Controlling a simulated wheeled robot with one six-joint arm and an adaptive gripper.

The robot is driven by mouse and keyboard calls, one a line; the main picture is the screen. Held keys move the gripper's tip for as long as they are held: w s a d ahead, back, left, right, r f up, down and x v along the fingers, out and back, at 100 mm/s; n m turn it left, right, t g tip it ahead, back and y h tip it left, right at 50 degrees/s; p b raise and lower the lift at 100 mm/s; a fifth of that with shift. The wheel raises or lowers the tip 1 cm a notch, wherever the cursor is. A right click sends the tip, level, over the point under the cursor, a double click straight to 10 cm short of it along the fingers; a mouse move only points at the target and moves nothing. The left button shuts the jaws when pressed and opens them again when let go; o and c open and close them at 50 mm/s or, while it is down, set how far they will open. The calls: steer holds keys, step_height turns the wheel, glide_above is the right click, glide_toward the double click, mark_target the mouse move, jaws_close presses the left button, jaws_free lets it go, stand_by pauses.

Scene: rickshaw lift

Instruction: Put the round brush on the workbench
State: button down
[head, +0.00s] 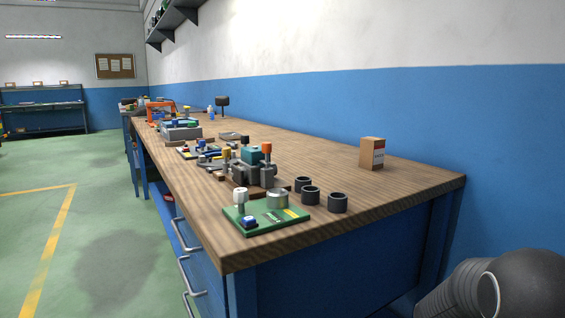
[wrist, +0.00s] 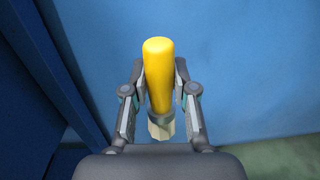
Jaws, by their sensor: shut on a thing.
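My gripper (wrist: 160,103) shows in the wrist view, shut on the yellow handle of the round brush (wrist: 159,72). Below the fingers a pale, light-coloured end of the brush shows, partly hidden by my gripper's body. The workbench (head: 390,200) has a brown wooden top and a blue base, and it runs away from me in the head view. In the head view the gripper and the brush are out of sight; only a dark part of my arm shows at the lower right.
A green circuit board (head: 266,219), several dark rings (head: 337,203) and a small cardboard box (head: 372,154) stand on the near part of the bench. Other tools and parts line its left side. The top between the rings and the box is bare. A blue wall (head: 420,110) runs behind.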

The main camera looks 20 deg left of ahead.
steer(key=w+r+n+t+y, duration=0.2)
steer(key=w+r, duration=0.4)
steer(key=r, duration=0.4)
steer(key=w+r+n+t+y, duration=0.1)
steer(key=w+r+y, duration=0.1)
steer(key=w+r, duration=0.6)
steer(key=a+r+n+t+y, duration=0.1)
steer(key=a+r+n+y, duration=0.4)
steer(key=r, duration=0.5)
steer(key=a+r+n+y, duration=0.2)
steer(key=a+r+y, duration=0.4)
steer(key=r, duration=0.4)
steer(key=s+a+r+n+g+y, duration=0.2)
steer(key=s+a+n+y, duration=0.15)
steer(key=a+y, duration=0.2)
steer(key=s+a+r+n+g+y, duration=0.2)
steer(key=a+n+y, duration=0.2)
steer(key=a, duration=0.2)
steer(key=shift+m, duration=0.35)
steer(key=shift+s+a+f+b, duration=0.6)
steer(key=shift+a+f+b, duration=0.35)
steer(key=shift+a+f, duration=0.9)
steer(key=shift+s+a+f+b, duration=0.6)
steer(key=shift+a+f+b, duration=0.4)
steer(key=shift+a+f, duration=0.8)
steer(key=shift+s+a+f+b, duration=0.6)
steer(key=shift+a+f+b, duration=0.35)
steer(key=shift+a+f, duration=0.9)
steer(key=shift+d+f, duration=0.2)
